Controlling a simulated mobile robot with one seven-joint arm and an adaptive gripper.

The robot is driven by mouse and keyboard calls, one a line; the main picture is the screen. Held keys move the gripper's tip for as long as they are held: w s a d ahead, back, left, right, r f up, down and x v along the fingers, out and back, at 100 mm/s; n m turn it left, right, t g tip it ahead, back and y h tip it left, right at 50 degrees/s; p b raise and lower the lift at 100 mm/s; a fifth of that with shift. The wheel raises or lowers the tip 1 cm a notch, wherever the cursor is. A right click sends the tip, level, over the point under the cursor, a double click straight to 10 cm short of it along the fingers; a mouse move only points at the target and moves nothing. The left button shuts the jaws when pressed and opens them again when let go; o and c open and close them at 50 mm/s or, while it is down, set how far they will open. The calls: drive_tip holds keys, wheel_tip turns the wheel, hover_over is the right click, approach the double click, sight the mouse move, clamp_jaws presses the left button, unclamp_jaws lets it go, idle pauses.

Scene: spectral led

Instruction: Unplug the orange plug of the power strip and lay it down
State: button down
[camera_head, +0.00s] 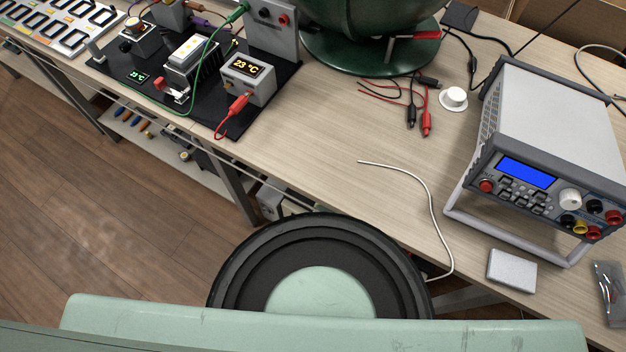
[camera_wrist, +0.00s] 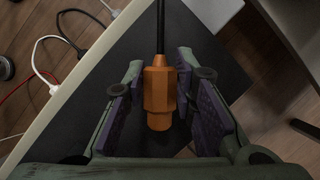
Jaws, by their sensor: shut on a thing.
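In the wrist view my gripper (camera_wrist: 160,78) is shut on the orange plug (camera_wrist: 159,94), which sits between its two dark-padded fingers. A black cable (camera_wrist: 160,28) runs from the plug toward the top of the picture. Behind the plug is a flat dark surface (camera_wrist: 125,55). I cannot make out the power strip in either view, and no socket shows around the plug. My gripper and the orange plug are not visible in the head view.
In the wrist view, a white plug (camera_wrist: 53,89) and cables lie at the left, beyond a pale edge (camera_wrist: 60,108). In the head view, the wooden bench (camera_head: 340,125) carries a bench instrument (camera_head: 550,140), a black board (camera_head: 120,65), loose leads and a white cable (camera_head: 425,190).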

drive_tip(key=shift+f+b, duration=0.9)
drive_tip(key=shift+f, duration=0.55)
drive_tip(key=c, duration=1.2)
unclamp_jaws()
drive_tip(key=shift+c, duration=0.2)
drive_tip(key=p+v, duration=0.3)
drive_tip(key=shift+r, duration=0.1)
drive_tip(key=v, duration=0.7)
drive_tip(key=shift+d+r, duration=0.1)
drive_tip(key=shift+r, duration=0.1)
